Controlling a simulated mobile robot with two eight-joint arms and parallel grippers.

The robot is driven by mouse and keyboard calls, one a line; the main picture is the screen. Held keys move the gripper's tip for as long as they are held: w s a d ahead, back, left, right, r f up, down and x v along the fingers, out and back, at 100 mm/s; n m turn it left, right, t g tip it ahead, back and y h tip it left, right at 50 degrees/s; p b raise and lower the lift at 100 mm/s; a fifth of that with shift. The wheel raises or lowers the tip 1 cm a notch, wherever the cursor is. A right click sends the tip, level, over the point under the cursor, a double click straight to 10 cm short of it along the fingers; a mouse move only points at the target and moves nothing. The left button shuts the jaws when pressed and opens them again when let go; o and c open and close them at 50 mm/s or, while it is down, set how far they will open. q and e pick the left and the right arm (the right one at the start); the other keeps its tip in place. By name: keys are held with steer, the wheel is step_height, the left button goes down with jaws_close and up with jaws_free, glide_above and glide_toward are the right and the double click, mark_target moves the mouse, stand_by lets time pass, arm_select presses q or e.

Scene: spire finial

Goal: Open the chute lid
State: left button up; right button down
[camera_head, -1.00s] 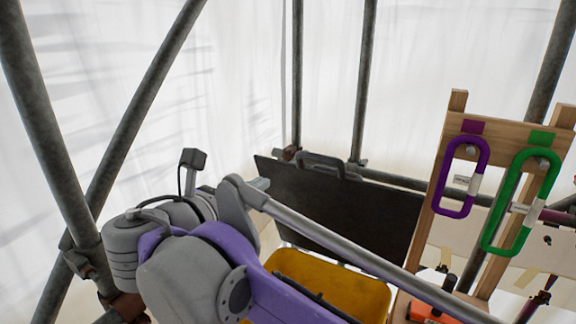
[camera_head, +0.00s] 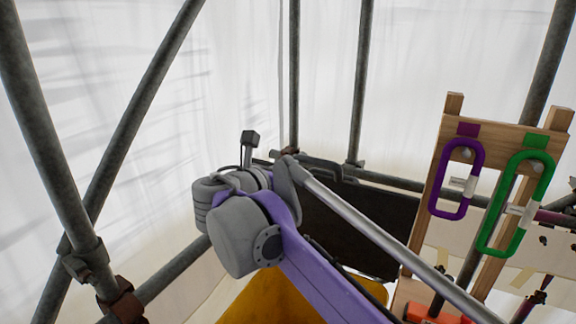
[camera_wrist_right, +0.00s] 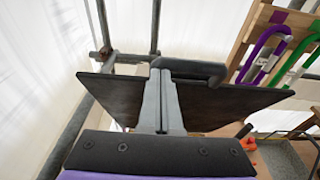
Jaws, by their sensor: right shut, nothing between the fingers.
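The chute lid is a dark panel (camera_head: 365,220) standing steeply raised behind the yellow chute (camera_head: 265,302) in the head view. Its dark handle (camera_head: 328,168) is on the top edge. In the right wrist view the lid (camera_wrist_right: 215,105) spans the middle, with the handle (camera_wrist_right: 200,69) just right of my fingertips. My right gripper (camera_wrist_right: 162,72) is shut and empty, in front of the lid and overlapping the handle's left end. I cannot tell whether it touches. In the head view my right wrist hides the gripper and the lid's left part. My left gripper is out of view.
A wooden rack (camera_head: 482,190) at the right holds a purple carabiner (camera_head: 478,158) and a green carabiner (camera_head: 545,180). Grey scaffold poles (camera_head: 45,150) stand at the left and behind the lid. White sheeting hangs behind them. An orange object (camera_head: 435,315) lies below the rack.

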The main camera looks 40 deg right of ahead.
mark_target(298, 155)
steer(key=shift+y, duration=0.4)
steer(key=d+p, duration=0.1)
steer(key=w+d+r, duration=0.1)
steer(key=d+r+p, duration=0.1)
steer(key=d, duration=0.1)
steer(key=shift+w+r+p, duration=0.2)
steer(key=shift+r+p, duration=0.05)
steer(key=shift+p, duration=0.05)
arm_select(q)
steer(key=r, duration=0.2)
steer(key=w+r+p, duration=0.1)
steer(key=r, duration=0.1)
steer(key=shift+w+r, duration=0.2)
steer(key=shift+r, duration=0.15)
arm_select(e)
steer(key=d, duration=0.1)
steer(key=w+d, duration=0.1)
steer(key=d, duration=0.1)
steer(key=w+d, duration=0.1)
steer(key=d, duration=0.1)
steer(key=shift+w+r, duration=0.15)
steer(key=shift+r, duration=0.15)
